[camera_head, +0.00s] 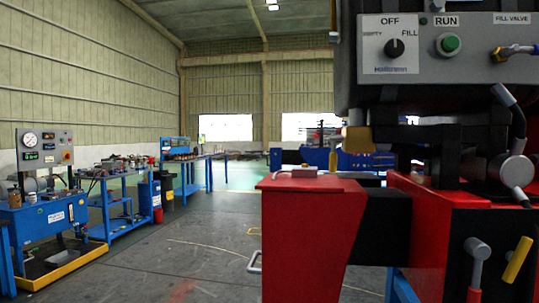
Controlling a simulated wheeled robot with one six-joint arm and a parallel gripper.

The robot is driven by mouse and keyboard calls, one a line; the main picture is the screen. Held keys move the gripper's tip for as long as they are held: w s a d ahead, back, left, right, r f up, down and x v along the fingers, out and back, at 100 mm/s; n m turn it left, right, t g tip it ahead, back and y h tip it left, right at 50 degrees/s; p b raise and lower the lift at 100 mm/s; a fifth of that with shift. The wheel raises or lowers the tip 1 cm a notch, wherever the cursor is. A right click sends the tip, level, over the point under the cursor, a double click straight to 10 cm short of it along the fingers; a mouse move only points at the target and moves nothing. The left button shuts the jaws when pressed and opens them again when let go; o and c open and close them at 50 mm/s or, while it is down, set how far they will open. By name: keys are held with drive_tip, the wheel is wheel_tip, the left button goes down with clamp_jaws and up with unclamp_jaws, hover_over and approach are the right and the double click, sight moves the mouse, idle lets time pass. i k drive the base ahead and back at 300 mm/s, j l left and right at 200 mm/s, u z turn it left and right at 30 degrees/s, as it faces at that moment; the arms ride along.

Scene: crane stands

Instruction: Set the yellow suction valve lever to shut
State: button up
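A yellow lever (517,259) shows at the lower right, on the front of a red machine body (430,230). It is tilted, its upper end leaning right. No readable label shows by it, so I cannot tell whether it is the suction valve lever or whether it stands open or shut. A yellow part (357,139) shows below the dark housing. My gripper is not in view.
A grey-hubbed red-tipped lever (477,250) is left of the yellow lever. A control panel (440,45) has an OFF/FILL knob and green RUN button. A blue gauge bench (45,215) and blue workbenches (125,180) line the left. The floor (200,260) between is open.

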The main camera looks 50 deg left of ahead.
sight(332, 156)
drive_tip(key=k+j, duration=0.25)
drive_tip(key=j, duration=0.15)
drive_tip(key=k+j, duration=0.25)
drive_tip(key=j, duration=0.15)
drive_tip(key=k+j, duration=0.25)
drive_tip(key=j+u, duration=0.4)
drive_tip(key=j, duration=0.4)
drive_tip(key=j+u, duration=0.35)
drive_tip(key=j, duration=0.4)
drive_tip(key=k+l, duration=0.1)
drive_tip(key=l, duration=0.35)
drive_tip(key=l+u, duration=0.1)
drive_tip(key=l, duration=0.35)
drive_tip(key=k+l, duration=0.15)
drive_tip(key=l, duration=0.3)
